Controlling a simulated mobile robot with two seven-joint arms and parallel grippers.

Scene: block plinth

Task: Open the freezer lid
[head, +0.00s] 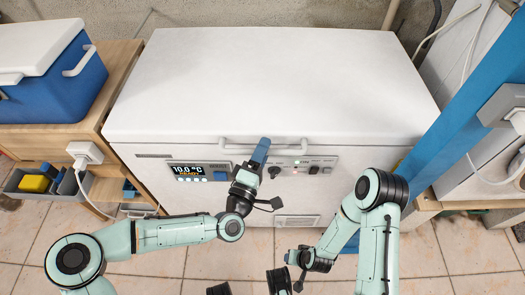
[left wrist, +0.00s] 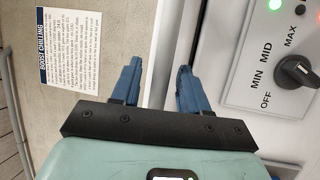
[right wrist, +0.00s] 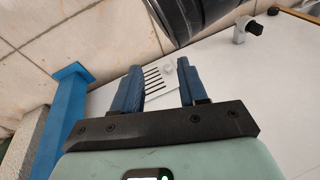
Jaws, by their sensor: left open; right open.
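The white chest freezer's lid (head: 270,85) lies shut in the head view. Its white bar handle (head: 235,147) runs along the front edge, with its middle partly hidden behind my left gripper. My left gripper (head: 263,143) is at the handle, its blue fingers overlapping it in the head view; contact cannot be told. In the left wrist view its fingers (left wrist: 157,75) are apart. My right gripper (head: 288,258) is low in front of the freezer. In the right wrist view its fingers (right wrist: 158,80) are open before a vent grille (right wrist: 158,80), with nothing held.
The front panel has a display (head: 188,171) and a knob (head: 274,171). A blue cooler (head: 60,85) stands on a wooden bench at left. A blue post (head: 455,110) slants along the right side. A grey bin (head: 45,190) sits at lower left. The lid top is clear.

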